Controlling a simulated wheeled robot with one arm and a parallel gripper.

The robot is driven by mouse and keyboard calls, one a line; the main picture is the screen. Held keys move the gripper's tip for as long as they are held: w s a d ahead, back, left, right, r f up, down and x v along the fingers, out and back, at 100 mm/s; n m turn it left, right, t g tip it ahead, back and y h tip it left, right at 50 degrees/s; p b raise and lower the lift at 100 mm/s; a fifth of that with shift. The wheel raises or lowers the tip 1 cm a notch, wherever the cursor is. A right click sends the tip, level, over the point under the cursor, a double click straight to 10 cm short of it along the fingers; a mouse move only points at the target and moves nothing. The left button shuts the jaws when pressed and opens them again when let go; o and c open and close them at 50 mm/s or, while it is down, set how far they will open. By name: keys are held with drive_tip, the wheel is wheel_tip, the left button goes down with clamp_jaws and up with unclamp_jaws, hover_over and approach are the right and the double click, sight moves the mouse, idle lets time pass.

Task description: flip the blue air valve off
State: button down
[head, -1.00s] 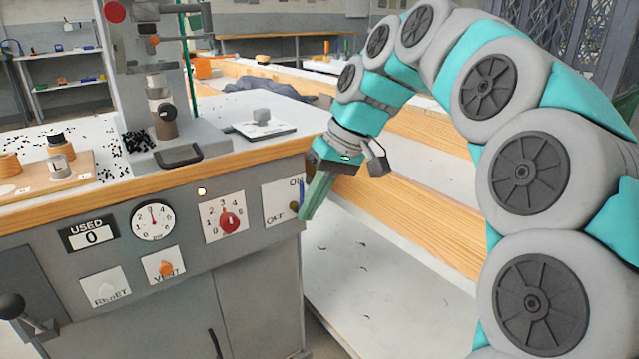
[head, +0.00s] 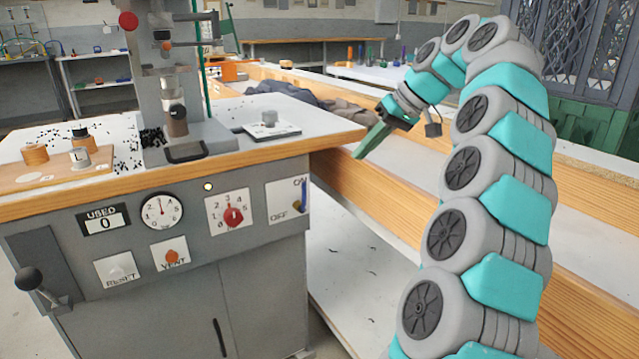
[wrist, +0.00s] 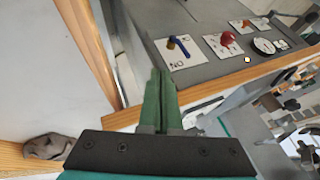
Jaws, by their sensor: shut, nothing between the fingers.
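The blue air valve (head: 303,194) is a small blue lever on a brass pivot, on a white ON/OFF plate (head: 275,197) at the right end of the grey press front. The lever stands near vertical, its blue end beside the ON mark. In the wrist view the blue lever (wrist: 180,46) is beyond the fingertips, slightly to the right. My gripper (head: 359,156), with green fingers, is right of and above the valve, apart from it. It is shut and empty; its fingers also show together in the wrist view (wrist: 160,76).
The red dial (head: 233,216), gauge (head: 161,211), orange vent knob (head: 172,257) and reset button (head: 115,271) share the panel left of the valve. The wooden worktop edge (head: 330,143) overhangs the panel. Open space lies right of the cabinet, before a wooden bench rail (head: 400,215).

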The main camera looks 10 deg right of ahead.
drive_tip(key=shift+a+f, duration=0.1)
drive_tip(key=b, duration=0.3)
approach(303, 198)
drive_tip(key=w+f, duration=0.3)
drive_tip(key=f, duration=0.1)
drive_tip(key=shift+w+a+f, duration=0.1)
drive_tip(key=shift+a+f, duration=0.15)
drive_tip(key=shift+a, duration=0.5)
